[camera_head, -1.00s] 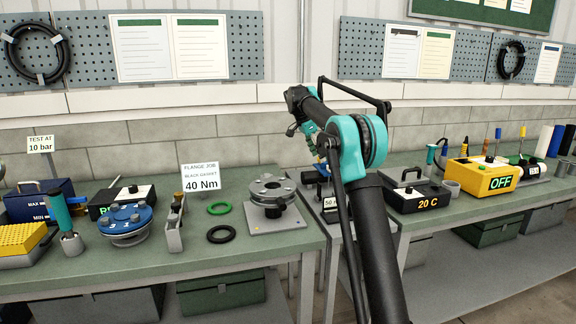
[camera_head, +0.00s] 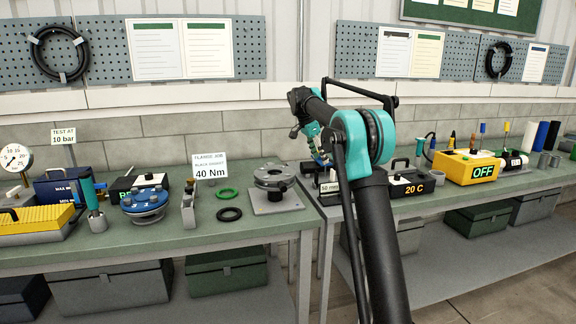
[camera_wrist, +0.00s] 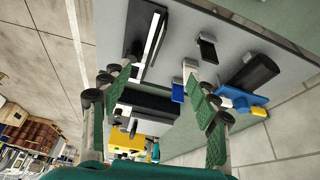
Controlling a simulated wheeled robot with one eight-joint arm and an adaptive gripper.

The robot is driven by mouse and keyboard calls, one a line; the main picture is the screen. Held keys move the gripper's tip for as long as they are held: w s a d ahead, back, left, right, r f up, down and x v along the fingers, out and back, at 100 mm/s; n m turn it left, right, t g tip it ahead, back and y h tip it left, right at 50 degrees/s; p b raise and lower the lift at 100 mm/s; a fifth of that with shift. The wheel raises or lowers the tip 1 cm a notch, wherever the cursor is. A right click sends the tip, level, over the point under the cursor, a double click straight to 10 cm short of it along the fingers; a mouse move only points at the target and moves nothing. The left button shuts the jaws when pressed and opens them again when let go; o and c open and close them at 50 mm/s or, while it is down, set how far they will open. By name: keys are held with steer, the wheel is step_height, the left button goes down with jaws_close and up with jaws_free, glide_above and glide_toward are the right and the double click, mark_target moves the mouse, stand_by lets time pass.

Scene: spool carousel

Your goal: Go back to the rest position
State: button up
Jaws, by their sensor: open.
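My arm reaches from the lower right of the head view up and to the left, with a black link and teal joints. My gripper (camera_head: 317,150) is small and partly hidden there, above the meeting of the two benches. In the wrist view my gripper (camera_wrist: 163,97) has its two green-padded fingers spread wide, with nothing held between them. A black cylinder on a blue part (camera_wrist: 248,82) lies beyond the right finger, apart from it. No object marks a rest position.
The left bench (camera_head: 160,250) holds a blue flange (camera_head: 146,202), a grey flange (camera_head: 275,180), a green ring (camera_head: 228,194) and a black ring (camera_head: 229,214). The right bench (camera_head: 440,200) holds a black 20 C unit (camera_head: 410,185) and a yellow OFF box (camera_head: 467,168).

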steer(key=s+d+f+n+t+y, duration=0.1)
steer(key=s+f+n, duration=0.3)
steer(key=s+f, duration=0.5)
steer(key=s+d+f+n+t+y, duration=0.1)
steer(key=s+d+f+n, duration=0.2)
steer(key=s, duration=2)
steer(key=s+d+f+n+y, duration=0.2)
steer(key=s+f+n, duration=0.4)
steer(key=s+f, duration=0.8)
steer(key=s, duration=0.2)
steer(key=shift+s+d+f+n+t, duration=0.25)
steer(key=shift+s+f+n+t, duration=0.1)
steer(key=shift+n+t, duration=0.05)
